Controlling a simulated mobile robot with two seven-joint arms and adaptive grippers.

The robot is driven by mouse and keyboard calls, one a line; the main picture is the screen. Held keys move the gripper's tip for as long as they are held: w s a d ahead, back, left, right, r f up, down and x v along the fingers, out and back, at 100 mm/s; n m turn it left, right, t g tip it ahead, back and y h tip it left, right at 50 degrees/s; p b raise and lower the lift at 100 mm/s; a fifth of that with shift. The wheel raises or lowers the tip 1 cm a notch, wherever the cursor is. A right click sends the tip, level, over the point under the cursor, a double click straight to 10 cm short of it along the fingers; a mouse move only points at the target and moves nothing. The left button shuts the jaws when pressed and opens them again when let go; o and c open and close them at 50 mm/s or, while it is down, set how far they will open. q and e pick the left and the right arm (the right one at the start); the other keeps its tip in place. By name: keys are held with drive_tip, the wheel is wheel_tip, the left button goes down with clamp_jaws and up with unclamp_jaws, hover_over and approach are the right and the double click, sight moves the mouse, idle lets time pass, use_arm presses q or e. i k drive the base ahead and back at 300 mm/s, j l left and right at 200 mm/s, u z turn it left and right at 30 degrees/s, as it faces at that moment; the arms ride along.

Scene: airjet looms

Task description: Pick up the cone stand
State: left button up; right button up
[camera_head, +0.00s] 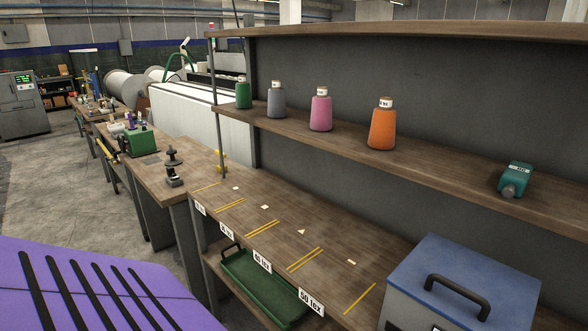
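A small dark stand-like object (174,167) stands upright near the right end of the wooden bench at centre left. It has a wide base and a narrower stepped top, with no cone on it. It looks like the cone stand, but it is small in view and I cannot be sure. Neither of my grippers shows in the head view, and nothing is seen touching the stand.
Green, grey, pink and orange (382,126) thread cones and a teal device (515,178) stand on the upper shelf. The lower shelf top (275,232) has yellow lines and tex labels. A blue-lidded box (460,275) and green tray (262,290) are nearby. Floor lies left.

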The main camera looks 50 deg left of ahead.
sight(173, 160)
drive_tip(key=u, duration=2.4)
drive_tip(key=i+j+u, duration=0.35)
drive_tip(key=i, duration=0.6)
drive_tip(key=i+u, duration=0.35)
drive_tip(key=i, duration=0.65)
drive_tip(key=i+j+z, duration=0.1)
drive_tip(key=i+z, duration=0.25)
drive_tip(key=i+j+z, duration=0.15)
drive_tip(key=i+z, duration=0.25)
drive_tip(key=i+j+z, duration=0.5)
drive_tip(key=z, duration=0.25)
drive_tip(key=i+j+z, duration=0.1)
drive_tip(key=z, duration=0.35)
drive_tip(key=i+j+z, duration=0.1)
drive_tip(key=j+z, duration=0.3)
